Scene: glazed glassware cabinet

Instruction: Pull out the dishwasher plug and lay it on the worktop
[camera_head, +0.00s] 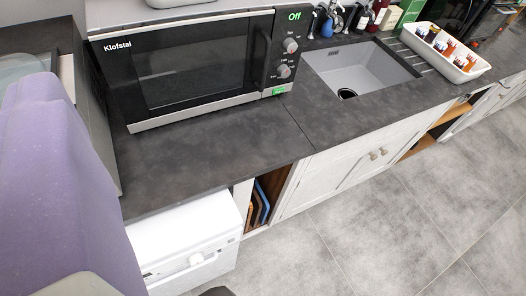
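The dark grey worktop (200,160) runs from the left across the view to the upper right. The white dishwasher (188,225) stands under its left part, its front showing a panel and a handle. I see no dishwasher plug or socket in this view. A large purple shape close to the camera covers the left edge, and it may be part of my own body. My gripper's fingertips cannot be made out.
A black microwave (190,70) marked Klofstal, its display reading Off, stands on the worktop. A grey sink (360,68) and a white tray (445,52) of small jars lie to the right. Bare worktop lies before the microwave. The tiled floor (380,230) is clear.

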